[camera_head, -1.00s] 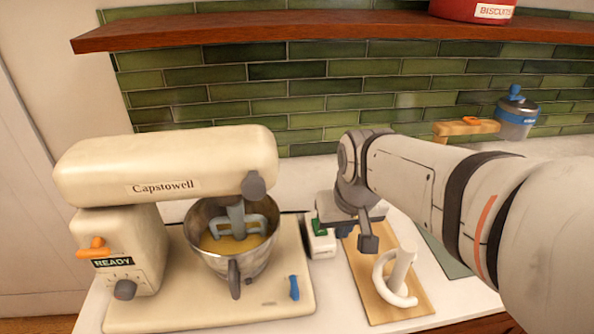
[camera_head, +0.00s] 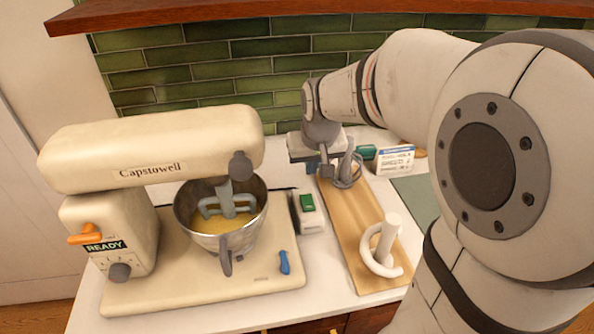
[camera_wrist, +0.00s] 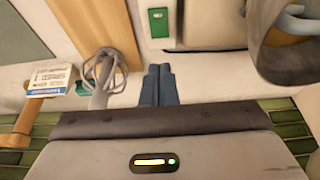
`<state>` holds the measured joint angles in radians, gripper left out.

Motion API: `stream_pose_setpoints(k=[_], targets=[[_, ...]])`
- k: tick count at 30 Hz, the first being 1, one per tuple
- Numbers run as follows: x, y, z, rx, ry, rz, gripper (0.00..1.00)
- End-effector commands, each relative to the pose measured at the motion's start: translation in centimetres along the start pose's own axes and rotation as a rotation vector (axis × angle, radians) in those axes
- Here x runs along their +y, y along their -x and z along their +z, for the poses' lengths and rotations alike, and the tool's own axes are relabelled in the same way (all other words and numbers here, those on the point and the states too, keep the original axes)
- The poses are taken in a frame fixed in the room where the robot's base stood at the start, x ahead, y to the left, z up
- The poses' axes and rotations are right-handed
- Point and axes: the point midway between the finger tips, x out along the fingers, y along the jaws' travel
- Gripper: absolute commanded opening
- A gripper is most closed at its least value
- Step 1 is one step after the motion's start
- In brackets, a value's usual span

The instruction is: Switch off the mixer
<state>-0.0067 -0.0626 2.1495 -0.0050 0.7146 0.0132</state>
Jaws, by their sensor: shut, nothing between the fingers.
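The cream Capstowell mixer (camera_head: 150,150) stands at the left with its head down over a steel bowl (camera_head: 222,235) of yellow mixture. Its front has an orange lever (camera_head: 85,236), a READY label (camera_head: 103,246) and a dark knob (camera_head: 119,272). A small white box with a green switch (camera_head: 307,202) stands just right of the mixer base; the switch also shows in the wrist view (camera_wrist: 158,20). My gripper (camera_head: 313,164) is shut and empty behind that box, apart from it. Its blue-grey fingers (camera_wrist: 158,72) lie together below the switch in the wrist view.
A wooden board (camera_head: 345,225) to the right holds a whisk (camera_head: 347,170), close to my gripper, and a white hook (camera_head: 383,255). A blue lever (camera_head: 284,262) is on the mixer base. A labelled card (camera_head: 396,159) stands behind the board. Green tiles (camera_head: 180,75) back the counter.

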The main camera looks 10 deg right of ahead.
Motion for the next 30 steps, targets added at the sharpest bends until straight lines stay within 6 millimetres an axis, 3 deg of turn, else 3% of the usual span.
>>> stream_pose_setpoints(k=[6,15,21,30], targets=[[0.0,-4.9,0.1,-0.008,0.001,0.0,0.0],[-0.1,-9.8,0.7,-0.005,0.001,0.0,0.0],[-0.1,-11.1,0.9,-0.002,0.002,0.0,0.0],[-0.1,-11.2,0.9,-0.001,0.002,-0.001,0.0]])
